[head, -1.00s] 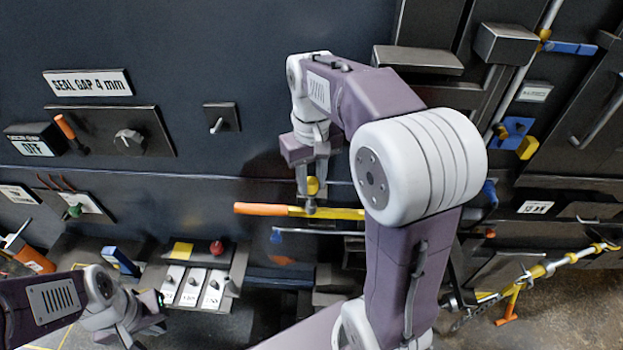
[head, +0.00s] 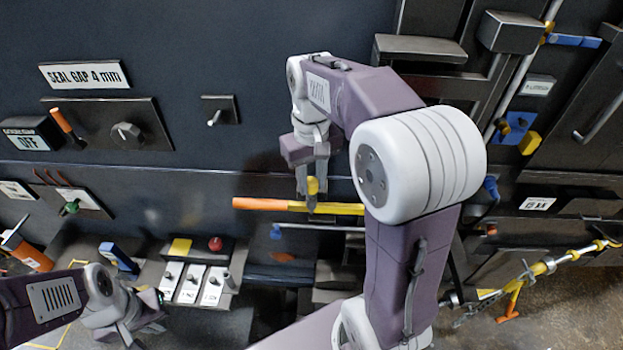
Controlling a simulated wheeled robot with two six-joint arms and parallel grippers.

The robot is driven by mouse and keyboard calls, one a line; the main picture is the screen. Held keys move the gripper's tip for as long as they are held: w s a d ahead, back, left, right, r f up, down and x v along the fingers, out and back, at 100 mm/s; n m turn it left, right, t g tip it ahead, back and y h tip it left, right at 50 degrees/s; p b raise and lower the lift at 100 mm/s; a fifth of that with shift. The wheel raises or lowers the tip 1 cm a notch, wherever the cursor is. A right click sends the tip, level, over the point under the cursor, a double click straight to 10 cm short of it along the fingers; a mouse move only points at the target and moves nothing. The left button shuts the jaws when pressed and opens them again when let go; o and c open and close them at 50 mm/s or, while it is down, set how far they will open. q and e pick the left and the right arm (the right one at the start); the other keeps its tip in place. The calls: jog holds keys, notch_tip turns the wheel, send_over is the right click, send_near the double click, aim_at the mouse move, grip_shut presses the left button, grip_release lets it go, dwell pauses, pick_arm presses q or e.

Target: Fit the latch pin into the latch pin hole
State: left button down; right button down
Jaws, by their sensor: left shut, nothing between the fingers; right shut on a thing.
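My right gripper (head: 312,180) is in the middle of the head view, pointing down in front of the dark machine wall. It is shut on a small yellow piece (head: 312,186), which I take to be the latch pin. The pin's lower end is beside or in front of a yellow bar with an orange grip (head: 262,204); I cannot tell whether they touch. I cannot make out the latch pin hole. My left gripper (head: 150,322) is shut and empty at the lower left, near the panel with white switch plates.
The switch panel (head: 200,285) with a red button (head: 215,244) juts out at the lower left. A blue-ended rod (head: 310,227) runs below the yellow bar. Boxes and handles stick out at the upper right. A yellow chain binder (head: 545,266) hangs at the right.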

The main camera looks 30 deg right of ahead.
jog(key=shift+f+b, duration=0.5)
jog(key=shift+f, duration=0.25)
jog(key=c, duration=1)
grip_release()
jog(key=shift+c, duration=0.2)
jog(key=shift+c, duration=0.3)
notch_tip(320, 180, up, 7)
jog(key=p, duration=0.7)
jog(key=shift+r, duration=0.2)
jog(key=shift+f, duration=0.15)
